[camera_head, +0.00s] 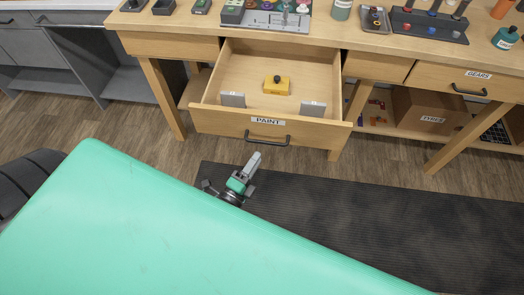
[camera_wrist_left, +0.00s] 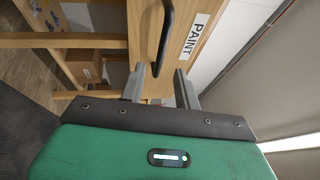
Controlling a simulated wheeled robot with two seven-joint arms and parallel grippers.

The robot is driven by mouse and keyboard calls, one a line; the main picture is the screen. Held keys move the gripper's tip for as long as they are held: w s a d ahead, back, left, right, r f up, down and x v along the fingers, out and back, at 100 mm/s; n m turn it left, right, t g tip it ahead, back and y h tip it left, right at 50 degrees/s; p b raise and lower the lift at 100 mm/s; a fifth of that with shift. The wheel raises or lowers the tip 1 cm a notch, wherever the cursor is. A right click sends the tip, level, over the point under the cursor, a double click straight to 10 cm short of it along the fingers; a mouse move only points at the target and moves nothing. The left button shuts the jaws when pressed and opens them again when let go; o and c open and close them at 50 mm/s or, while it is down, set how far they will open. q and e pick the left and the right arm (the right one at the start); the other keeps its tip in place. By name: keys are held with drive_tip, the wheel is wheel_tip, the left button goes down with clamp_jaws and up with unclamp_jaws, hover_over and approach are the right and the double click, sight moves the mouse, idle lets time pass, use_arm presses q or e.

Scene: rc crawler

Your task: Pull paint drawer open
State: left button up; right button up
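The wooden paint drawer (camera_head: 221,119) stands pulled out from the workbench, its inside showing. Its front carries a PAINT label (camera_head: 267,120) and a dark bar handle (camera_head: 267,138). My left gripper (camera_head: 245,175) is just below and in front of the handle, apart from it. In the left wrist view the open left gripper (camera_wrist_left: 160,80) has its two grey fingers spread with nothing between them. The handle (camera_wrist_left: 165,38) lies beyond the fingertips, near the PAINT label (camera_wrist_left: 192,38). My right gripper is not in view.
In the drawer lie a yellow block with a black knob (camera_head: 277,84) and two pale grey pieces (camera_head: 232,99). A GEARS drawer (camera_head: 465,82) is at the right, above a cardboard box (camera_head: 425,108). A dark mat (camera_head: 370,225) covers the floor in front.

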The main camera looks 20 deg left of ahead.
use_arm(q)
drive_tip(key=d+b+v, duration=0.1)
drive_tip(key=v, duration=0.6)
drive_tip(key=shift+s+a, duration=0.35)
drive_tip(key=shift+a, duration=0.2)
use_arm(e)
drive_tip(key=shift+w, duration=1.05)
